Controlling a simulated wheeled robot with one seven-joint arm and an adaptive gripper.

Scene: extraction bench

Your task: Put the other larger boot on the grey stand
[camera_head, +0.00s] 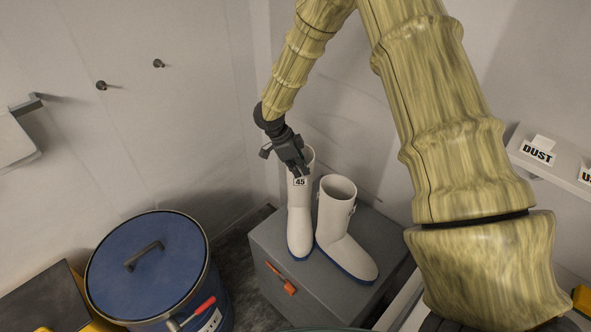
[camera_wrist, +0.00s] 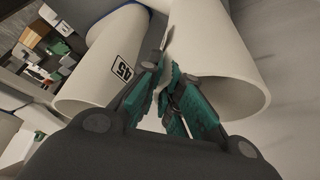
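Two tall white boots with blue soles stand upright side by side on the grey stand (camera_head: 263,262). The left boot (camera_head: 300,222) has a "45" label near its top. The right boot (camera_head: 335,232) shows its open top. My gripper (camera_head: 302,172) is at the upper shaft of the left boot, just above the label, and hides part of its rim. In the wrist view, the teal fingers of my gripper (camera_wrist: 167,75) come close together against the edge of one boot shaft (camera_wrist: 225,60). Whether they pinch its wall is unclear. Another shaft marked "45" (camera_wrist: 100,70) lies to the left.
A blue lidded drum (camera_head: 150,255) with a red-handled clasp stands left of the stand. Wall pegs (camera_head: 101,85) are at upper left. A shelf labelled "DUST" (camera_head: 538,153) is at the right.

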